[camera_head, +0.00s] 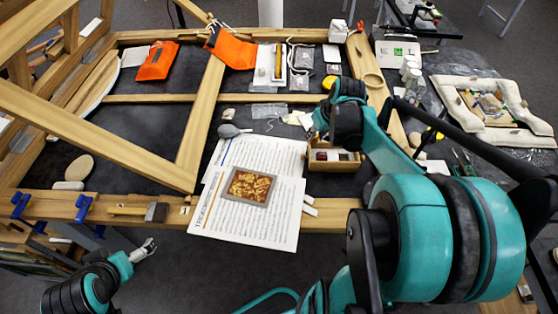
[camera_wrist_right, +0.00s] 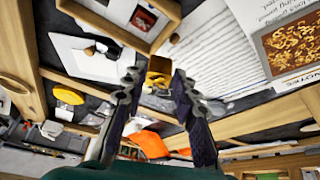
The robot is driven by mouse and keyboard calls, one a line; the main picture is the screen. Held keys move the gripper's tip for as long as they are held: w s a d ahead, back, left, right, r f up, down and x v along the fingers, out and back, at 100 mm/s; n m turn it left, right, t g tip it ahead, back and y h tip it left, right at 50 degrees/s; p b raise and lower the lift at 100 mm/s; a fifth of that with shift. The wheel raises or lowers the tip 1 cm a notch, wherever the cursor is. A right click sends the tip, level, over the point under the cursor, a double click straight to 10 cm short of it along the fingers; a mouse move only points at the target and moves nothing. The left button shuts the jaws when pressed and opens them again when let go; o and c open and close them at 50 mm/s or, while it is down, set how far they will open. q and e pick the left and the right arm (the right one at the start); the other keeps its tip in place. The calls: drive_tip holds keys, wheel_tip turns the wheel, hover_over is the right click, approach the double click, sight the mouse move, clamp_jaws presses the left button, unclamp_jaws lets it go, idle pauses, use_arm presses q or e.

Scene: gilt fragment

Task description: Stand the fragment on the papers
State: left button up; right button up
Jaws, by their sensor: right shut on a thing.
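My right gripper (camera_wrist_right: 156,78) shows in the right wrist view, shut on a small golden fragment (camera_wrist_right: 158,68) between its fingertips. In the head view my right arm reaches in from the right, and the fragment cannot be made out there. The printed papers (camera_head: 228,228) lie overlapping on the near part of the wooden frame and dark table. A grey-edged golden picture (camera_head: 249,187) lies on them; it also shows at the right of the right wrist view (camera_wrist_right: 295,45). My left gripper (camera_head: 145,250) is at the lower left, away from the papers; its finger state is unclear.
A small wooden box (camera_head: 334,162) stands right of the papers. A grey spoon-like tool (camera_head: 232,130) lies at their far edge. Wooden beams (camera_head: 205,120) cross the table. Orange cloths (camera_head: 157,61) lie at the back. A padded tray (camera_head: 490,100) is at the right.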

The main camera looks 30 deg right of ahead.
drive_tip(key=w+a+f+b, duration=0.1)
drive_tip(key=w+a+f, duration=0.1)
drive_tip(key=w+a+f+b, duration=0.1)
drive_tip(key=w+a+f, duration=0.1)
drive_tip(key=w+a, duration=0.1)
drive_tip(key=w+a+f+b, duration=0.2)
drive_tip(key=a, duration=0.1)
drive_tip(key=shift+w+a+f, duration=0.1)
drive_tip(key=shift+w+f, duration=0.15)
drive_tip(key=shift+f, duration=0.15)
drive_tip(key=shift+f+b, duration=0.95)
drive_tip(key=shift+f, duration=1)
drive_tip(key=shift+f, duration=0.25)
drive_tip(key=o, duration=1)
drive_tip(key=shift+r, duration=0.1)
